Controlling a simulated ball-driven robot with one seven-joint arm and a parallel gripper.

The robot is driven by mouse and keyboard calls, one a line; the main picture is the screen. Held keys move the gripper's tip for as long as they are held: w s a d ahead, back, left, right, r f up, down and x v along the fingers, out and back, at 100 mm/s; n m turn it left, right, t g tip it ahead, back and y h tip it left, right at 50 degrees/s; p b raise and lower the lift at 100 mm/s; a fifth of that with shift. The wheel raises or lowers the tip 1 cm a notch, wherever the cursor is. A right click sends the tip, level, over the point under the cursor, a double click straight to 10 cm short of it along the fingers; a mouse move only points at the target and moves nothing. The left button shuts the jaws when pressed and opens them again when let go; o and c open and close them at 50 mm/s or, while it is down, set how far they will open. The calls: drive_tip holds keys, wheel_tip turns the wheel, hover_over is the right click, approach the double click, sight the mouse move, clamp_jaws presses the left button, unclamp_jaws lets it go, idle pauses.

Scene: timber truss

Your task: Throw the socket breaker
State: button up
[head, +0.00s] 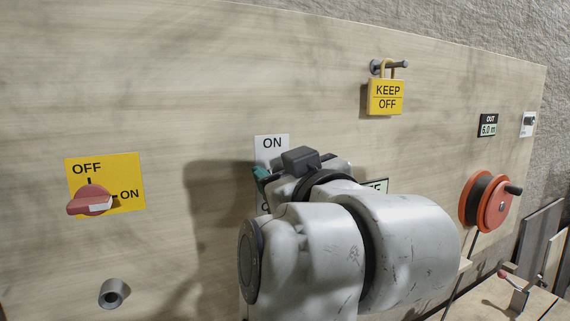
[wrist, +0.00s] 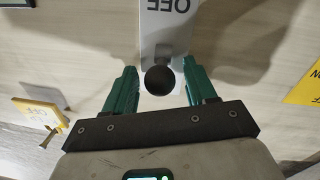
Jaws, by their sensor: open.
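A white breaker plate (head: 271,146) is on the timber wall, with ON at its top; my arm hides most of the rest. In the wrist view, which is upside down, the plate (wrist: 168,30) shows OFF and a round black knob (wrist: 159,80). My gripper (wrist: 160,68) is open, its teal fingers on either side of the knob with a gap on each side. I cannot tell whether it reaches around the knob or stops short of it. In the head view only a bit of my gripper (head: 262,174) shows past my arm.
A red rotary switch (head: 90,203) on a yellow plate is at left, above a grey round stub (head: 113,293). A yellow KEEP OFF padlock (head: 386,98) hangs from a peg at upper right. An orange reel (head: 488,202) is at right. A partly hidden sign (head: 376,186) is behind my arm.

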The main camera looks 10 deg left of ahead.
drive_tip(key=shift+w, duration=0.1)
drive_tip(key=shift+c, duration=0.3)
drive_tip(key=c, duration=0.9)
drive_tip(key=shift+f, duration=0.1)
drive_tip(key=shift+c, duration=0.2)
